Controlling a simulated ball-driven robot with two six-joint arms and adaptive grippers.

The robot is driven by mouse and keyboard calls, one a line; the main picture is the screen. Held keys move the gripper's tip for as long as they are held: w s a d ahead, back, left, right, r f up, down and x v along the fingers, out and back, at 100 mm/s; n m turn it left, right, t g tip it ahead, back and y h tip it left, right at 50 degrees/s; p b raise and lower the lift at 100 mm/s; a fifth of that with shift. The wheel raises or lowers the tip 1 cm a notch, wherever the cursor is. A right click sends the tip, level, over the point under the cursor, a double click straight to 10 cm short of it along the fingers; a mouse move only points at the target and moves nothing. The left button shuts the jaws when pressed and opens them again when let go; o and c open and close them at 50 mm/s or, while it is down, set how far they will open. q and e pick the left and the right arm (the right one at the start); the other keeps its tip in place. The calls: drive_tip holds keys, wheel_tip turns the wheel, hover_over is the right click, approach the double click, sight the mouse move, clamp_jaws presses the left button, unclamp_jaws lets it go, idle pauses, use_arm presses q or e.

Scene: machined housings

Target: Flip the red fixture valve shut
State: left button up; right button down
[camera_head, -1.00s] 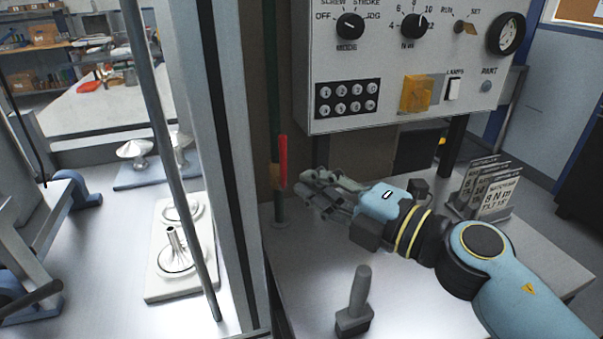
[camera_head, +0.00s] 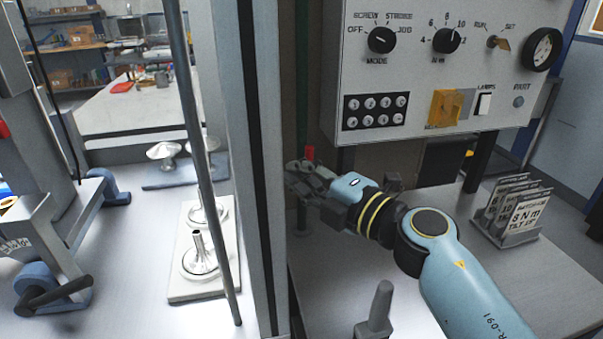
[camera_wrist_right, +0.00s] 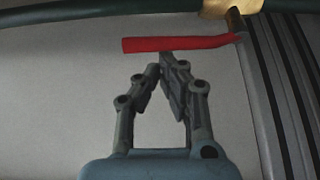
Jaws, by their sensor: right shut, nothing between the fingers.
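The red valve handle (camera_head: 310,153) shows its upper end above my right gripper (camera_head: 296,176) in the head view; the gripper hides the rest. In the right wrist view the red lever (camera_wrist_right: 175,43) lies nearly parallel to the dark green pipe (camera_wrist_right: 100,12), joined by a short metal stem to a brass valve body (camera_wrist_right: 217,8). My right gripper (camera_wrist_right: 162,64) is shut and empty. Its fingertips are right beside the lever's lower edge in that view, near its middle; I cannot tell whether they touch. My left gripper is not in view.
A control panel (camera_head: 415,100) with knobs overhangs my right arm. A grey upright frame post (camera_head: 240,160) stands left of the gripper. A grey upright handle (camera_head: 380,310) stands on the bench below my arm, and a card rack (camera_head: 512,215) stands at the right.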

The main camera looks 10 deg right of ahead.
drive_tip(key=shift+d+m+t+b, duration=0.3)
drive_tip(key=shift+d+m+b, duration=0.2)
drive_tip(key=shift+m+b, duration=0.1)
drive_tip(key=d+f+m+t+h+b, duration=0.3)
drive_tip(key=d+f+m+t+b, duration=0.2)
drive_tip(key=d+m+b, duration=0.3)
drive_tip(key=shift+d+f+m+t+b, duration=0.3)
drive_tip(key=shift+m+t+b, duration=0.4)
drive_tip(key=shift+m+b, duration=1.65)
drive_tip(key=shift+f+m+p, duration=0.1)
drive_tip(key=shift+m+p, duration=0.2)
drive_tip(key=shift+m, duration=0.05)
drive_tip(key=s+d, duration=0.3)
drive_tip(key=s, duration=0.9)
drive_tip(key=shift+s+d, duration=0.3)
drive_tip(key=shift+s, duration=0.05)
